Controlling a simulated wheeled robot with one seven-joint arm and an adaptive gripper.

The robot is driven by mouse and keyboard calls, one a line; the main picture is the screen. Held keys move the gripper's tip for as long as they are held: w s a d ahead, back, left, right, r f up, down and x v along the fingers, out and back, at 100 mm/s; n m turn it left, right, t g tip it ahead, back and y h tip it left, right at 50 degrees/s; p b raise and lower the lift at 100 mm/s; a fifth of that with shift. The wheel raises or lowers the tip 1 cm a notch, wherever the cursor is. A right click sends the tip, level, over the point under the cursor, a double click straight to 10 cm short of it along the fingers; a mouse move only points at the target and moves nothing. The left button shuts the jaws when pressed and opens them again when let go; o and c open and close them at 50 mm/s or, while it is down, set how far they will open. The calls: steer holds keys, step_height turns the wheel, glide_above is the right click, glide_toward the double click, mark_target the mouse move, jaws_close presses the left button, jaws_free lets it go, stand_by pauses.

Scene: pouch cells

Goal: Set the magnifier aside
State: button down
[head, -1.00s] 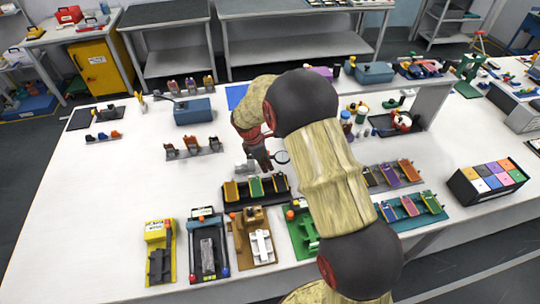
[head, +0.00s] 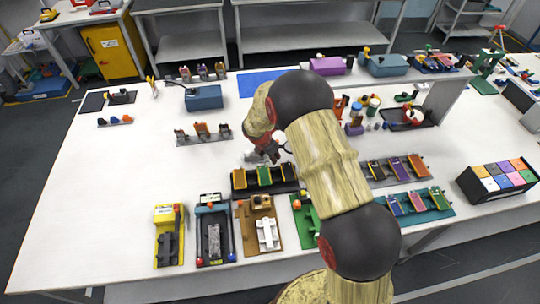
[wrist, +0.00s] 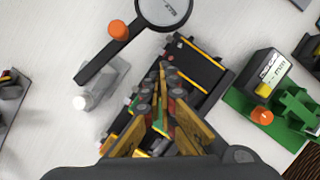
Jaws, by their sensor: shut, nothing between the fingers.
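The magnifier shows in the wrist view, with a round grey lens (wrist: 164,10) in a dark rim at the top and a black handle (wrist: 97,62) running down to the left. An orange knob (wrist: 118,29) is beside the handle. A pale grey stand (wrist: 101,88) lies under or beside the handle; I cannot tell if they touch. My gripper (wrist: 165,72) is shut and empty, below and right of the magnifier in that view, over the black rack. In the head view my gripper (head: 273,155) is behind the rack, and my arm hides most of the magnifier.
The black rack (head: 264,190) with yellow and green cells is under my gripper. Several coloured stations (head: 215,235) line the front edge. A grey rack (head: 203,140) and a blue-grey box (head: 203,98) stand to the left.

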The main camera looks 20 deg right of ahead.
mark_target(282, 147)
steer(key=shift+w+d+r, duration=0.15)
steer(key=shift+w+d, duration=0.3)
steer(key=shift+d, duration=0.25)
steer(key=shift+w+d+r, duration=0.1)
steer(key=shift+w+d, duration=0.3)
steer(key=shift+d, duration=0.25)
steer(key=w+d+n+p, duration=0.1)
steer(key=w+p, duration=0.1)
steer(key=p, duration=0.1)
steer(key=shift+d+n+t, duration=0.3)
steer(key=shift+d, duration=0.1)
steer(key=shift+s, duration=0.1)
